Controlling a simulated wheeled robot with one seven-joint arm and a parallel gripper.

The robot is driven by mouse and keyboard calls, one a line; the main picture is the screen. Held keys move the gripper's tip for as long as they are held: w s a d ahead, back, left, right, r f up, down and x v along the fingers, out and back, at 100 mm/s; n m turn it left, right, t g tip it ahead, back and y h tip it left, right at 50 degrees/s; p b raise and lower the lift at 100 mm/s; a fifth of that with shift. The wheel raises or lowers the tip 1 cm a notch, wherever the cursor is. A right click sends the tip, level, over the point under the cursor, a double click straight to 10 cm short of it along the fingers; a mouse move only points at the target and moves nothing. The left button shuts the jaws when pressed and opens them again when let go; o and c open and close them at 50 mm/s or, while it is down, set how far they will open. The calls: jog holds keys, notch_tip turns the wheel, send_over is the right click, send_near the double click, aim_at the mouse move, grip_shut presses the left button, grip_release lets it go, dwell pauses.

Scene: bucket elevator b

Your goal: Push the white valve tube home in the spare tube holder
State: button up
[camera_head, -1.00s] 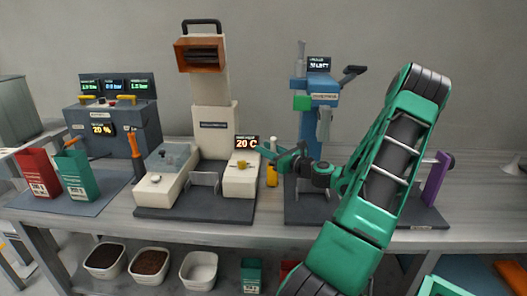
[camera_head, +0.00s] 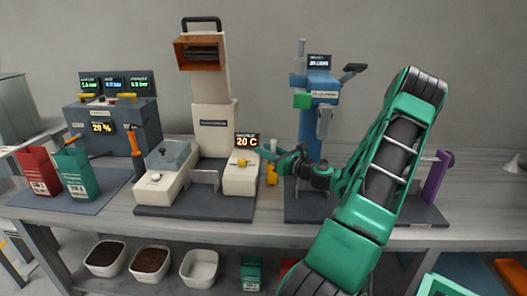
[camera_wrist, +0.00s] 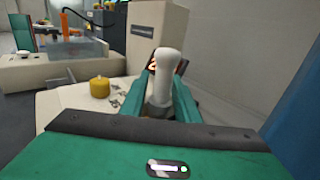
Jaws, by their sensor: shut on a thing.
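The white valve tube (camera_wrist: 168,65) stands close to upright between the fingers of my gripper (camera_wrist: 160,95) in the wrist view, its rounded top rising above them. My gripper is shut on it; the fingers hide its lower part. In the head view my gripper (camera_head: 268,153) is above the bench, in the gap between the cream machine and the blue machine. The tube's white top (camera_head: 273,145) shows there as a small spot. A small yellow body (camera_head: 271,176) is below it, perhaps the spare tube holder. The tube's seating depth cannot be seen.
The cream machine (camera_head: 213,145) with its yellow knob (camera_wrist: 99,87) stands close on the left. The blue machine (camera_head: 318,95) stands behind my gripper on the right. A purple post (camera_head: 436,180) is further right. Red and green bags (camera_head: 77,173) stand at far left.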

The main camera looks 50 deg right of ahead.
jog(key=shift+f, duration=1.25)
jog(key=o, duration=1.2)
jog(key=shift+s, duration=0.1)
